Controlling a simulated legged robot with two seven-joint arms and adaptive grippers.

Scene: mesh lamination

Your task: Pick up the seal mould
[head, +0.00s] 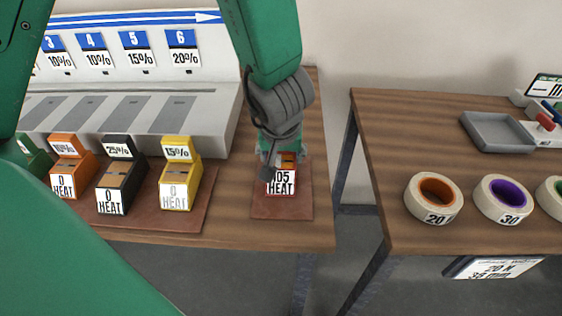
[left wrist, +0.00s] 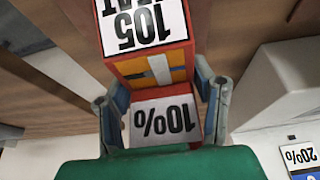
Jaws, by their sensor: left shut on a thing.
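My right gripper is not in view.
Orange (head: 70,168), black (head: 120,185) and yellow (head: 180,185) moulds stand on a larger brown mat to the left. A sloped grey rack (head: 130,120) is behind them. The right table, across a gap, holds tape rolls (head: 434,200) and a grey tray (head: 497,133).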

